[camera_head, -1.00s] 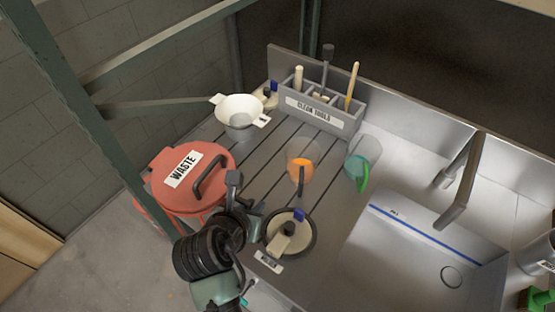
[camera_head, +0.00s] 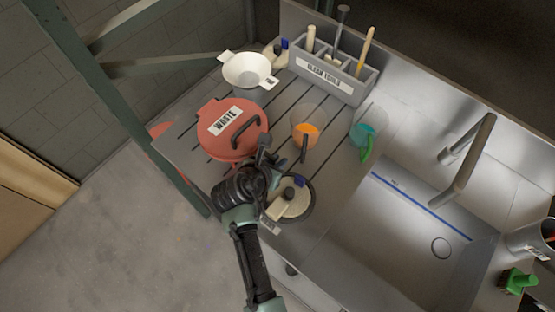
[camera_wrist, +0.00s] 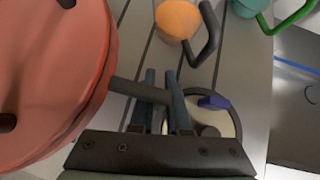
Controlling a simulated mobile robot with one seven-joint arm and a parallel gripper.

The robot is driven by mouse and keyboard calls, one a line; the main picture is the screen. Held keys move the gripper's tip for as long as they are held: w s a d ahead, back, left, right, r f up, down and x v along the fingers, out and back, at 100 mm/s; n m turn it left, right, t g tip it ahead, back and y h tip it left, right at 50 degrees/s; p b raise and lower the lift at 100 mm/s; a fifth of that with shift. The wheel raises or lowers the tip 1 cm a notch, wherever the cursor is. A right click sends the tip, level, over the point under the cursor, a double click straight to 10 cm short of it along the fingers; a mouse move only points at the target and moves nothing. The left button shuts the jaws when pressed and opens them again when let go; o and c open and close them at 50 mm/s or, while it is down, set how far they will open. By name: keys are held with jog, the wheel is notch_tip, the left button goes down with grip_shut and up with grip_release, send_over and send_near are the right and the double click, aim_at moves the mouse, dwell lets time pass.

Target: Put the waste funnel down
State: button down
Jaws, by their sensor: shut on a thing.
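The waste funnel (camera_head: 222,142) is red and round, with a WASTE label and a dark handle on its lid. It is over the left part of the slatted drainboard; I cannot tell whether it touches the slats. My gripper (camera_head: 266,160) is shut on its dark side handle, at the funnel's right front. In the wrist view the funnel (camera_wrist: 50,75) fills the left side, and its handle (camera_wrist: 138,91) runs between the fingers of my gripper (camera_wrist: 165,98). The funnel's underside is hidden.
A round pan with a brush (camera_head: 297,197) lies close to my gripper. An orange-filled beaker (camera_head: 306,130) and a teal jug (camera_head: 366,133) stand to the right. A white funnel (camera_head: 246,69) and the clean tools caddy (camera_head: 318,76) are behind. The sink (camera_head: 420,220) is at right.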

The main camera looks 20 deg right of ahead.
jog(key=shift+w+f, duration=0.1)
jog(key=shift+f, duration=0.25)
jog(key=c, duration=0.9)
grip_release()
